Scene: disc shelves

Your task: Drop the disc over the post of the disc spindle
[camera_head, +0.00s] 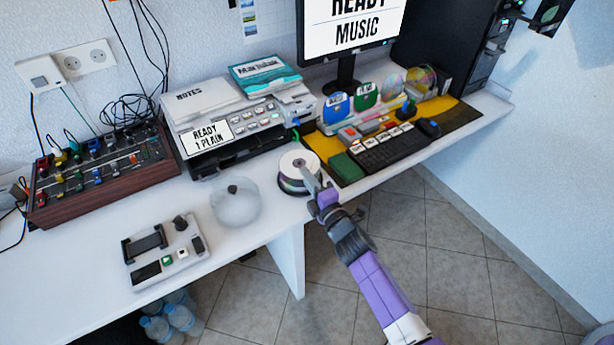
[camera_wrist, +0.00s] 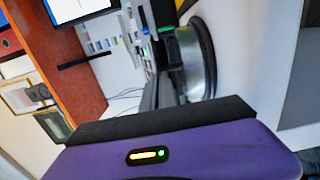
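The disc spindle (camera_head: 294,184) stands near the front edge of the desk with a stack of discs on it. A white-faced disc (camera_head: 292,161) shows at the top of the stack. I cannot tell whether it is resting there or held just above. My gripper (camera_head: 312,180) is at the right front side of the stack, with its fingers at the disc's edge. In the wrist view the round stack (camera_wrist: 197,60) is beside the gripper's dark fingers (camera_wrist: 166,92). The post is not clearly visible. Whether the fingers grip a disc is unclear.
A clear dome cover (camera_head: 236,207) with a dark knob sits left of the spindle. A printer-like machine (camera_head: 235,125) stands behind it. A yellow mat (camera_head: 455,116) with keyboard (camera_head: 388,150) and disc holders is to the right. The desk's front edge is close.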

